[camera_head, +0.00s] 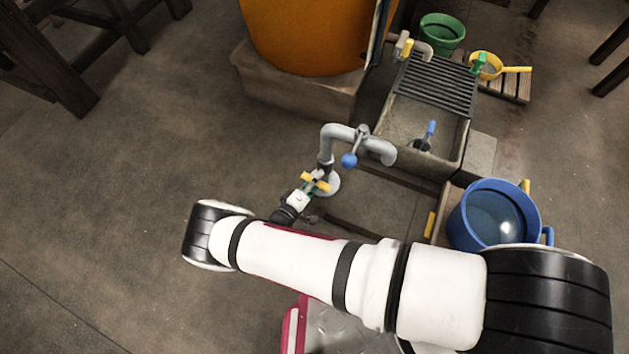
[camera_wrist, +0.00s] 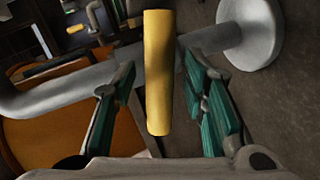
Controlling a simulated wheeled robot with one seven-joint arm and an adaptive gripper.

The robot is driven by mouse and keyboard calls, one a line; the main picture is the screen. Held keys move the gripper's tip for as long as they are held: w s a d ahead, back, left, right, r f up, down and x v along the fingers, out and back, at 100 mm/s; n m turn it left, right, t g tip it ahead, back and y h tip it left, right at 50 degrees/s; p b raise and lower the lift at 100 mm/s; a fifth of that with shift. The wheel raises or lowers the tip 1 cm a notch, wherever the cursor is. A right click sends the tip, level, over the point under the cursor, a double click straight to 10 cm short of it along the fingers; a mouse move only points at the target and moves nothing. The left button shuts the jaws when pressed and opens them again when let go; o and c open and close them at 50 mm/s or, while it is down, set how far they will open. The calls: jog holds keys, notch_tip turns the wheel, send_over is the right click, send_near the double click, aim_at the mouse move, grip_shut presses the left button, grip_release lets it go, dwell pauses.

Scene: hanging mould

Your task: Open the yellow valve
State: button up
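The yellow valve handle (camera_head: 323,185) is on the grey pipe, low down near its round base flange. In the wrist view, the yellow handle (camera_wrist: 157,75) is a long bar standing lengthwise between my fingers. My gripper (camera_head: 312,188) is at the valve, partly hidden by the handle. In the wrist view, my gripper (camera_wrist: 160,85) is open, with teal pads on either side of the bar and visible gaps between bar and pads. The part of the valve behind the bar is hidden.
A large orange vessel (camera_head: 310,35) stands behind on a stone block.

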grip_shut()
jog(key=shift+m, duration=0.3)
jog(key=shift+r+m+y, duration=0.1)
jog(key=shift+m+y, duration=0.6)
jog(key=shift+m, duration=0.3)
jog(key=m+y, duration=0.1)
jog(key=m, duration=0.1)
jog(key=shift+m+t, duration=0.3)
jog(key=shift+m, duration=0.1)
jog(key=m+y, duration=0.1)
jog(key=m, duration=0.2)
jog(key=shift+s+d+t+y, duration=0.1)
jog(key=shift+d+t+y, duration=0.05)
jog(key=shift+t+y, duration=0.25)
jog(key=shift+m+t+y, duration=0.4)
jog(key=shift+m, duration=0.9)
